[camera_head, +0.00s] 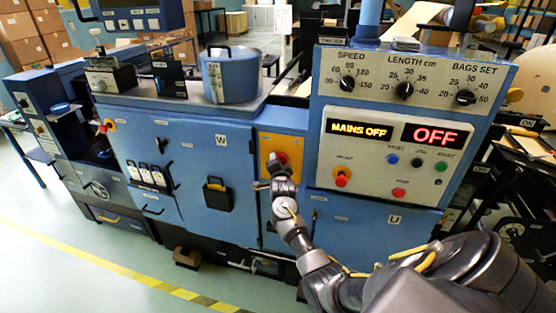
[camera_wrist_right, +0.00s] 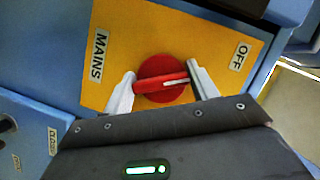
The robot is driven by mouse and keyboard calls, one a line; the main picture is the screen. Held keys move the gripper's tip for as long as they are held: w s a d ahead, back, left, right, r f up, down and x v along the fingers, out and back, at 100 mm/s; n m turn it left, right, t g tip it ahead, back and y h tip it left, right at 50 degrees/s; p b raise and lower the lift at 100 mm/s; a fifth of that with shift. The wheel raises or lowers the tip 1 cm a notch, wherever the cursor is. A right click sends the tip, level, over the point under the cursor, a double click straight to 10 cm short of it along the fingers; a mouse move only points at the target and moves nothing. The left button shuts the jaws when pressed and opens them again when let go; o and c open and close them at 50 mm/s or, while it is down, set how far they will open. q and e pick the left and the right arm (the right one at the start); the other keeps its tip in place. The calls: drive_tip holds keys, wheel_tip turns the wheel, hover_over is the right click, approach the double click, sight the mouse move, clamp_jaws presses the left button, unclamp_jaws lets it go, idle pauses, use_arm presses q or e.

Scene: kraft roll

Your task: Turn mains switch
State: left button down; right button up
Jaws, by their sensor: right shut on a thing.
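The mains switch is a red rotary knob (camera_wrist_right: 163,79) on a yellow plate (camera_wrist_right: 146,35) with the labels MAINS and OFF. In the right wrist view its raised red bar lies across the knob, nearly level in the picture. My right gripper (camera_wrist_right: 161,84) is shut on this bar, with one light finger at each end. In the head view the yellow plate (camera_head: 268,146) is on the blue machine front, and my right gripper (camera_head: 277,172) reaches it and hides part of the knob. A display (camera_head: 359,130) reads MAINS OFF. My left gripper is not in view.
The control panel (camera_head: 390,85) with dials, buttons and a red OFF display (camera_head: 432,135) stands right of the switch. A blue pot (camera_head: 232,76) sits on the machine top. A black pouch (camera_head: 217,194) hangs on the door to the left. Open floor lies at the lower left.

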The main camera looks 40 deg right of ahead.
drive_tip(key=shift+n+g+p, duration=0.7)
drive_tip(key=shift+n+p, duration=0.3)
drive_tip(key=shift+n, duration=0.1)
drive_tip(key=shift+o, duration=0.2)
drive_tip(key=shift+f, duration=0.1)
drive_tip(key=shift+c, duration=0.2)
drive_tip(key=o, duration=1)
drive_tip(key=b+v, duration=0.2)
drive_tip(key=v, duration=0.9)
drive_tip(key=shift+w, duration=0.15)
